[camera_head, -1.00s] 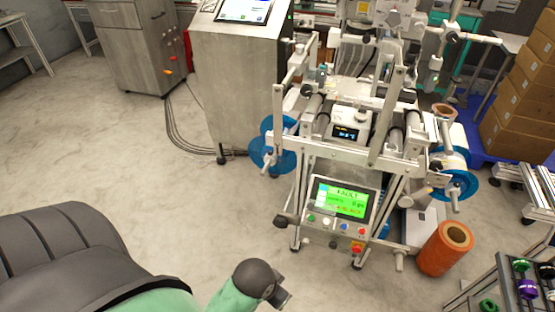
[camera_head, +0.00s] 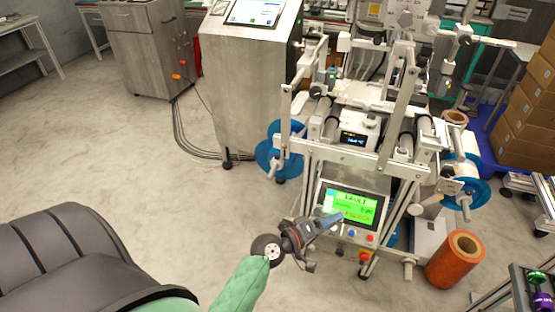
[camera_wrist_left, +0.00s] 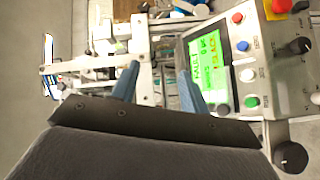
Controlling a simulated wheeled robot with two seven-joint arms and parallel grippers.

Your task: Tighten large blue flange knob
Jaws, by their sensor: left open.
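A large blue flange (camera_head: 276,152) is on the left side of the labelling machine, with a pale spindle end in front of it. Another blue flange (camera_head: 466,192) is on the machine's right side. A separate knob on either flange is too small to tell. My left gripper (camera_head: 331,223) is open and empty, in front of the machine's lit control panel, below and right of the left flange and apart from it. In the left wrist view its two blue fingers (camera_wrist_left: 158,88) are spread, with machine parts visible between them. My right gripper is not in view.
The control panel (camera_head: 351,206) with green screen and buttons is close by the left gripper; it also shows in the wrist view (camera_wrist_left: 213,62). An orange roll (camera_head: 452,262) stands on the floor at right. A steel cabinet (camera_head: 238,85) stands behind left.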

